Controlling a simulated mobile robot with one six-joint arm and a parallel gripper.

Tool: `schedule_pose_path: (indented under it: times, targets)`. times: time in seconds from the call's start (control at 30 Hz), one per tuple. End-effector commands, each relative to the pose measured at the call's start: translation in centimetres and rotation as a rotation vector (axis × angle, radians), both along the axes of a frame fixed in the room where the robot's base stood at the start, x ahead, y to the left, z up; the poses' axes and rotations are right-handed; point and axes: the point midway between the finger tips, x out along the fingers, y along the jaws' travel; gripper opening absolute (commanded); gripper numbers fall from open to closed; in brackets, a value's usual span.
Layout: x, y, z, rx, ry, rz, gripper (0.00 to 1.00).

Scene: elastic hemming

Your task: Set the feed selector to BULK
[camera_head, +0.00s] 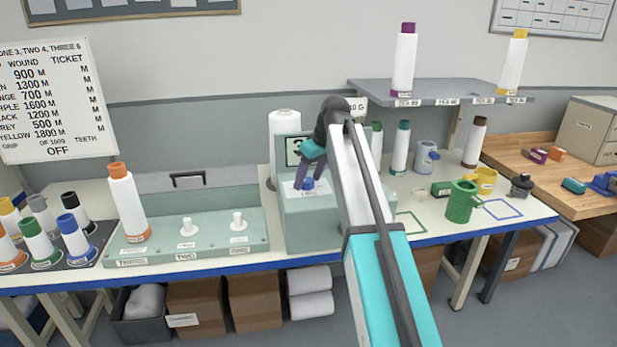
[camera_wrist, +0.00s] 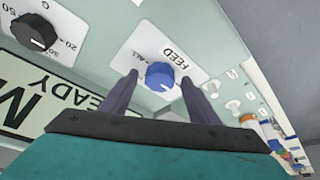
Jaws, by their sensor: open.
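The feed selector is a blue knob (camera_wrist: 160,76) on a white plate marked FEED (camera_wrist: 172,54) on the pale green machine (camera_head: 312,222). In the head view the blue knob (camera_head: 308,184) shows small below my gripper. My gripper (camera_head: 307,180) points down at the knob. In the wrist view its two fingers (camera_wrist: 160,90) stand apart, one on each side of the knob. I cannot tell whether they touch it. The knob's pointer setting and most plate lettering are too small or turned to read; BULK is not legible.
A black dial (camera_wrist: 36,32) with numbers sits beside the feed plate, and a READY sign (camera_wrist: 40,100) is close by. A green base with pegs (camera_head: 187,238) and an orange-topped cone (camera_head: 128,203) stand left. A green mug (camera_head: 461,202) stands right.

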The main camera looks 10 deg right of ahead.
Motion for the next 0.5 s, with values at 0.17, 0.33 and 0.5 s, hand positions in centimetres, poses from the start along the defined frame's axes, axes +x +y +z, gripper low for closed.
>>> schedule_pose_path:
  times: [0.17,0.33,0.5]
  targets:
    - [0.06,0.06,-0.14,0.0,0.0,0.0,0.55]
    - [0.05,0.08,-0.14,0.0,0.0,0.001,0.5]
    - [0.05,0.1,-0.12,0.0,0.0,0.001,0.22]
